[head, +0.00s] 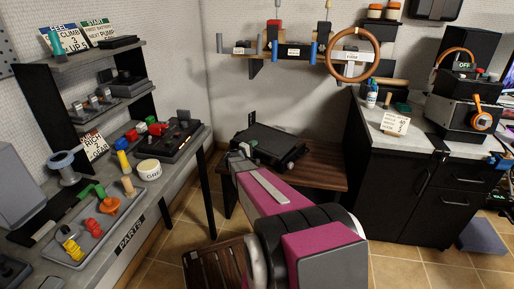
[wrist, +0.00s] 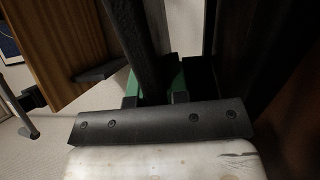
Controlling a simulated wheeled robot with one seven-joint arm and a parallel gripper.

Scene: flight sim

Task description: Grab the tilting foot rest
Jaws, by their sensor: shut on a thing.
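The tilting foot rest (head: 268,143) appears to be the black, flat-topped object at the wooden bench in the head view. It sits at a slant, with lighter fittings at its lower right. My magenta arm reaches up to its left side; its jaws are not clear there. In the wrist view my gripper (wrist: 152,98) is shut on a dark bar (wrist: 146,55), which I take for part of the foot rest. The bar runs between the fingers, with green behind it. Its far end is out of view, and whether it is clear of the bench cannot be told.
The wooden bench (head: 322,178) stands against the back wall. A cluttered grey worktable (head: 185,158) is close on the left, and a black cabinet (head: 400,185) is on the right. A slatted wooden piece (head: 213,268) is low in front. Tiled floor (head: 400,272) shows at the lower right.

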